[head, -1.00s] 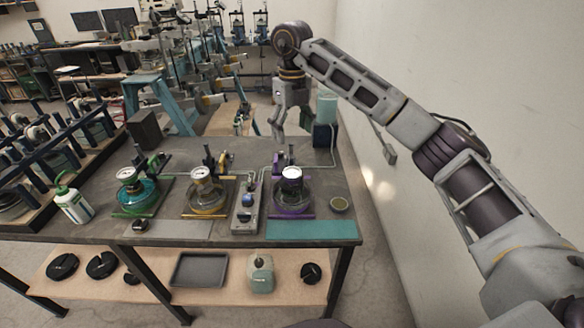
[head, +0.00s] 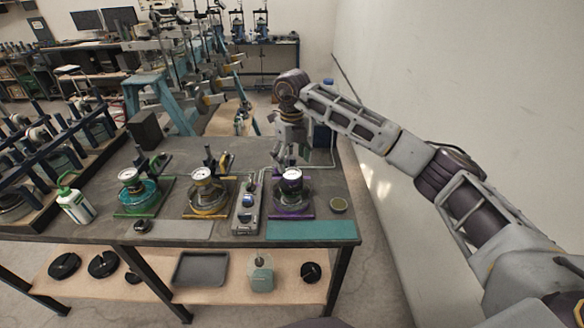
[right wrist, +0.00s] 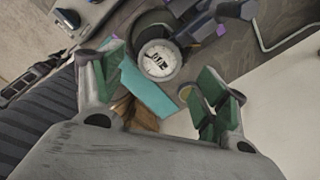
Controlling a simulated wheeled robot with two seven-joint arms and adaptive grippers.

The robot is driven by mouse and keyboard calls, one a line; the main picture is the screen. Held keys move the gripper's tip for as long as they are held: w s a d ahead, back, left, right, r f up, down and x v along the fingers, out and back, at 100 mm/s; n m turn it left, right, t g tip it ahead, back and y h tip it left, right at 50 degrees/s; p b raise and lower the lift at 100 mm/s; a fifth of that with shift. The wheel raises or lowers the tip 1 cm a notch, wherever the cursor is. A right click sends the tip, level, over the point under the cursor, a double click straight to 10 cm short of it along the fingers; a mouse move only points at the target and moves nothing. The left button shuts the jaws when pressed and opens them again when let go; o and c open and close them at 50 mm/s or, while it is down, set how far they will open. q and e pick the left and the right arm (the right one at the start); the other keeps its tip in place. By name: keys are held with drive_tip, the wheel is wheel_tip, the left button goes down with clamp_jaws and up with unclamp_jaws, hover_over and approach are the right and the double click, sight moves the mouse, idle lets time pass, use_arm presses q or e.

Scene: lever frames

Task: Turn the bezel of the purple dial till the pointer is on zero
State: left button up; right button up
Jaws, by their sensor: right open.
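The purple dial (head: 292,174) sits on its purple-trimmed frame (head: 293,211) at the right part of the bench, its white face up. It also shows in the right wrist view (right wrist: 159,59), with a dark pointer and markings too small to read. My right gripper (head: 285,160) is just behind and above the dial, pointing down. In the right wrist view the gripper (right wrist: 160,88) is open, with green pads on both sides; the dial lies beyond the gap between them, apart from the fingers. My left gripper is not in view.
A yellow-trimmed dial (head: 201,174) and a green-trimmed dial (head: 128,175) stand to the left. A grey control box (head: 246,207) stands beside the purple frame.

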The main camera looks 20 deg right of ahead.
sight(292, 173)
drive_tip(key=shift+f, duration=1.9)
drive_tip(key=c, duration=1)
